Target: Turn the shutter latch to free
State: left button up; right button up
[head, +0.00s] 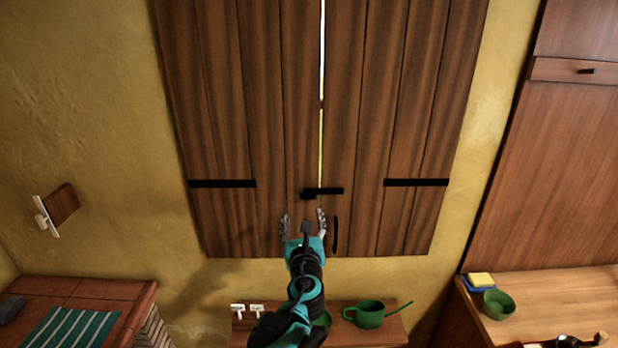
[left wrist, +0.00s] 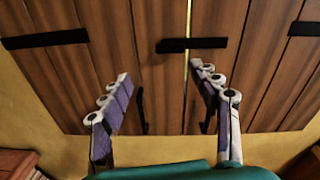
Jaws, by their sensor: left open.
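The shutter latch (head: 328,191) is a short black bar that lies level across the bright gap between two closed brown wooden shutters. It also shows in the left wrist view (left wrist: 192,45), ahead of the fingertips. The left shutter (head: 237,120) and the right shutter (head: 390,110) are plank panels with black straps. My left gripper (head: 303,215) is open and empty, with its fingers pointing up towards the shutters just below the latch in the head view. The wrist view shows its two fingers (left wrist: 160,74) spread apart, with nothing between them. My right gripper is not in view.
A black upright handle (head: 335,235) is on the right shutter. Below, a small shelf holds a green watering can (head: 369,314). A wooden counter (head: 545,285) with a green bowl (head: 497,304) is at right. A striped cloth (head: 70,332) lies at lower left.

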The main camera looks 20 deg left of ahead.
aim_at(308, 196)
pick_arm(q)
jog(key=w, duration=0.2)
jog(key=w+m, duration=0.1)
jog(key=w, duration=0.2)
jog(key=w+a+r+m, duration=0.1)
jog(key=w, duration=0.2)
jog(key=shift+w+t+b, duration=0.25)
jog(key=shift+t+b, duration=0.05)
jog(key=shift+b, duration=0.1)
jog(key=shift+s, duration=0.1)
grip_shut()
